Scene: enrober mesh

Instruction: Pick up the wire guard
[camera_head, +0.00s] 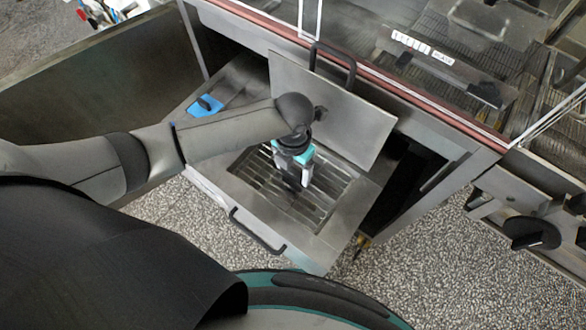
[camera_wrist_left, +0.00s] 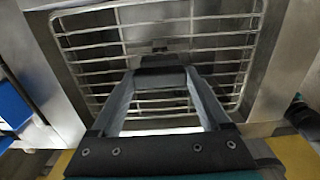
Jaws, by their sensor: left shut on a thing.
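The wire guard (camera_head: 327,190) is a grid of metal bars in the square opening of the pulled-out steel unit. In the left wrist view the wire guard (camera_wrist_left: 90,66) shows as a rounded wire frame with several parallel bars. My left gripper (camera_head: 293,184) reaches down onto the middle of the guard and hides part of it. In the left wrist view my left gripper (camera_wrist_left: 160,62) has its fingertips together on the guard's bars, shut on it. The guard appears to lie in or just over the opening; I cannot tell if it is lifted. My right gripper is out of view.
A raised steel lid (camera_head: 335,110) with a black handle stands behind the opening. A blue object (camera_head: 206,106) lies on the unit's left part. A black handle (camera_head: 256,232) is on the unit's front. Machine housing with clear panels is behind; speckled floor is in front.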

